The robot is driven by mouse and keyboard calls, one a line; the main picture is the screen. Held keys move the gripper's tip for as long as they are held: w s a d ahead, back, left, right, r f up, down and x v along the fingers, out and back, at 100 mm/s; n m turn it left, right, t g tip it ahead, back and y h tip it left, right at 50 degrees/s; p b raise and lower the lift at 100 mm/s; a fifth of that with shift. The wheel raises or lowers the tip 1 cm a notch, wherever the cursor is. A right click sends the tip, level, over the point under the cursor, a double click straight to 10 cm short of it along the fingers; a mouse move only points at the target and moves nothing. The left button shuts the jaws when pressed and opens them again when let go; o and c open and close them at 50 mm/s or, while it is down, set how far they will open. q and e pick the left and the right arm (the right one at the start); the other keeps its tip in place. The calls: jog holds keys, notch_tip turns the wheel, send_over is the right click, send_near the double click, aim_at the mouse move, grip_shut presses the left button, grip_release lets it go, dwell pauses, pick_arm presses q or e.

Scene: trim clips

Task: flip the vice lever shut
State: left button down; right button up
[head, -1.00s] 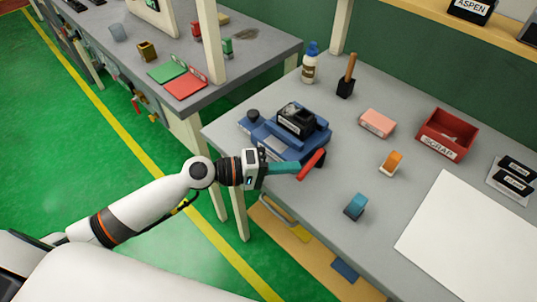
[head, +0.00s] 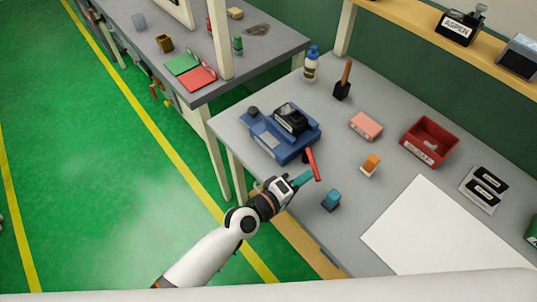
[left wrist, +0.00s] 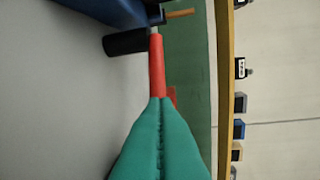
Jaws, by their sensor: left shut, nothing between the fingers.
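The blue vice (head: 262,136) with a black block on top sits at the near left corner of the grey bench. Its red lever (head: 312,163) sticks out from a black pivot at the vice's right end, towards the bench's front edge. My left gripper (head: 308,177) has teal fingers, shut and empty, with the tips at the lever's near end. In the left wrist view the closed fingers (left wrist: 160,105) overlap the end of the red lever (left wrist: 157,65); I cannot tell whether they touch. My right gripper is out of view.
A teal block (head: 331,200) stands close right of my left gripper. An orange-and-white block (head: 370,165), a pink block (head: 366,126) and a red scrap bin (head: 428,142) lie farther right. A bottle (head: 311,65) and a wooden-handled tool (head: 343,82) stand behind the vice.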

pick_arm(q)
jog(key=shift+s+d, duration=0.25)
jog(key=shift+d, duration=0.85)
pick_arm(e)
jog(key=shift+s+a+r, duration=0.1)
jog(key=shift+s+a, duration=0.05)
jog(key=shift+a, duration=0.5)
pick_arm(q)
jog(key=shift+s, duration=0.1)
jog(key=shift+r, duration=0.1)
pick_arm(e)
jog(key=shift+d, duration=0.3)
